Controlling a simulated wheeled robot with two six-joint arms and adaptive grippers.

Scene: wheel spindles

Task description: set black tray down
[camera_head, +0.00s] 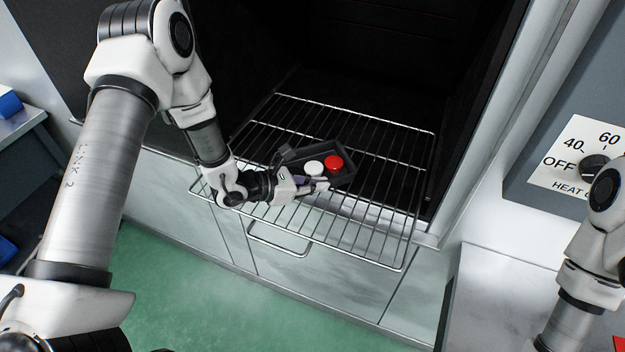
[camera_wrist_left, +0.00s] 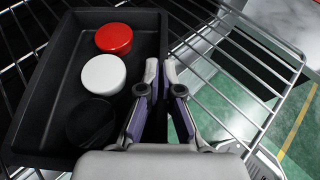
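The black tray (camera_head: 346,176) is over the wire rack (camera_head: 400,215) that reaches out of the dark oven. It holds a red disc (camera_head: 333,163) and a white disc (camera_head: 314,168). The left wrist view shows the tray (camera_wrist_left: 40,75) with the red disc (camera_wrist_left: 114,38), the white disc (camera_wrist_left: 103,75) and a black disc (camera_wrist_left: 91,122) in a row. My left gripper (camera_wrist_left: 160,70) has its fingers close together, one on each side of the tray's side wall. I cannot tell whether the tray touches the rack. My right gripper is out of view.
The oven's side walls flank the rack. A heat dial (camera_head: 594,167) is on a panel at the right, near my right arm. The rack has free room around the tray. A blue object (camera_head: 9,103) sits on a bench at the far left.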

